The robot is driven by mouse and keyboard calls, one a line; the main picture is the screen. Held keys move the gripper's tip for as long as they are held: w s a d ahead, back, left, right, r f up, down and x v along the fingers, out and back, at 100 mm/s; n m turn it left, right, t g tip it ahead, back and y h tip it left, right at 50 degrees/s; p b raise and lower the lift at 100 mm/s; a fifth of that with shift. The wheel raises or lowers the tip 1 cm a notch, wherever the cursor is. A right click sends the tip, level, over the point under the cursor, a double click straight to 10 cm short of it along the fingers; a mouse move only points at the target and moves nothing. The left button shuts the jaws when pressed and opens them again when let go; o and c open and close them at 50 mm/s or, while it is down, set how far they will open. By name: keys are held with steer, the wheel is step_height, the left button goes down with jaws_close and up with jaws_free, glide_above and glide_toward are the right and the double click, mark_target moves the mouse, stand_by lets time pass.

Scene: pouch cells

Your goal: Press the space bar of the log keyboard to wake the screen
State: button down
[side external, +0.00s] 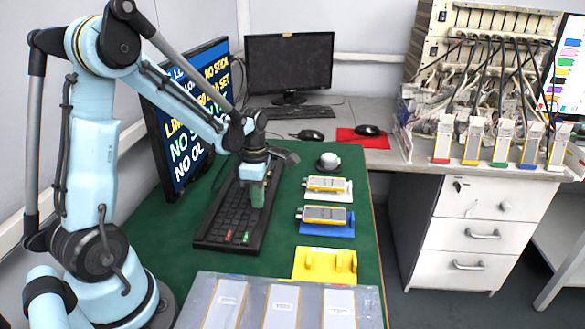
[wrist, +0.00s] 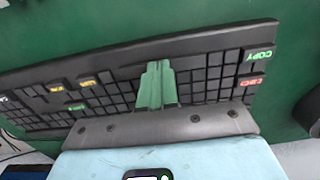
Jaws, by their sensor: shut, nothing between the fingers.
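A long black keyboard (side external: 222,222) lies on the green mat, with a few coloured keys at its near end. It also fills much of the wrist view (wrist: 210,78), where a green COPY key (wrist: 258,55) and a red-lettered key (wrist: 252,80) show at the right. My gripper (side external: 257,197) points down over the keyboard's right side. Its green fingers (wrist: 157,82) are together and empty, over the keys in the wrist view. I cannot tell whether the tips touch a key. I cannot pick out the space bar; the fingers and gripper body hide part of the keyboard.
A lit monitor (side external: 190,135) with large lettering stands left of the keyboard. A dark monitor (side external: 288,62) and a second keyboard (side external: 290,112) are at the back.

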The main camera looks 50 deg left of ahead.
step_height(320, 180, up, 8)
stand_by(0.7)
stand_by(0.5)
